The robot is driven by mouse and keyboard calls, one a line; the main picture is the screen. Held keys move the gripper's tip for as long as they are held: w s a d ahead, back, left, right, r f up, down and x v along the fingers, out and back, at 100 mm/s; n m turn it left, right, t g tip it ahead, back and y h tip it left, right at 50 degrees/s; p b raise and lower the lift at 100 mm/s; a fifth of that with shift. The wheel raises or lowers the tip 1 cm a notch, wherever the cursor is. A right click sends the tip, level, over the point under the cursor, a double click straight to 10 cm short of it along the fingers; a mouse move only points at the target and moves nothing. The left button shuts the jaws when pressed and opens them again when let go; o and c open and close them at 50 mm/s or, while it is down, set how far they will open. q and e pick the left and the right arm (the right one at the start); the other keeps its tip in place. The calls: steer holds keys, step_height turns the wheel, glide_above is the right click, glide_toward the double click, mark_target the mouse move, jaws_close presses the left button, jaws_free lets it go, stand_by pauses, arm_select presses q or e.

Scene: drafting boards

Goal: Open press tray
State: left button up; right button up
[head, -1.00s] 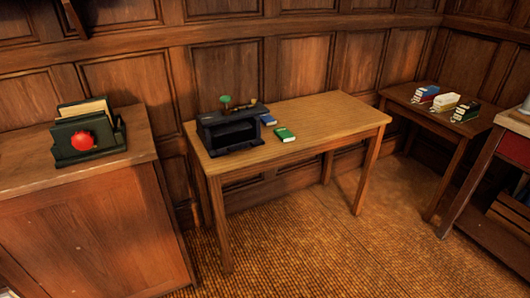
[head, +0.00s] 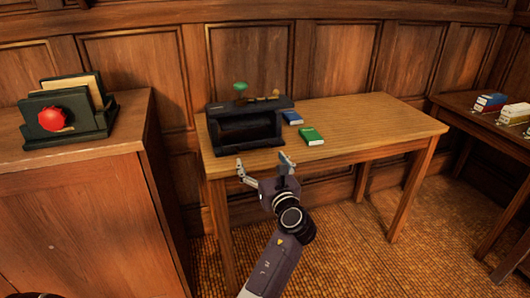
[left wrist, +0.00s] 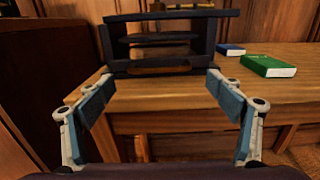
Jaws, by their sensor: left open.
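The press (head: 245,127) is a dark box-shaped machine with an open front, standing at the left end of the wooden table. A green knob (head: 240,87) shows on its top. In the left wrist view the press (left wrist: 112,45) faces me, with dark shelf-like plates inside and a wooden-brown strip (left wrist: 160,71) low at its front; which part is the tray I cannot tell. My left gripper (head: 264,168) is open and empty in front of the press, by the table's front edge. Its spread fingers also show in the left wrist view (left wrist: 164,104). My right gripper is not in view.
A green book (head: 311,136) and a blue book (head: 292,118) lie right of the press on the table (head: 375,120). A cabinet (head: 85,215) with a dark green file holder (head: 98,122) stands left. More books (head: 491,101) lie on the right table. The table's right half is clear.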

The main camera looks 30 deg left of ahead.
mark_target(256, 150)
arm_select(q)
steer(key=x, duration=0.5)
steer(key=shift+w+a+f+b, duration=0.1)
steer(key=shift+a+b, duration=0.1)
steer(key=shift+b, duration=0.2)
steer(key=shift+w+a, duration=0.35)
steer(key=shift+a, duration=0.05)
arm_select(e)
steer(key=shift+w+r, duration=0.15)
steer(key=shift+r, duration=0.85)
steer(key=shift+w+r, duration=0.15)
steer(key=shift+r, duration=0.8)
arm_select(q)
steer(key=c, duration=1.4)
steer(key=shift+d, duration=0.1)
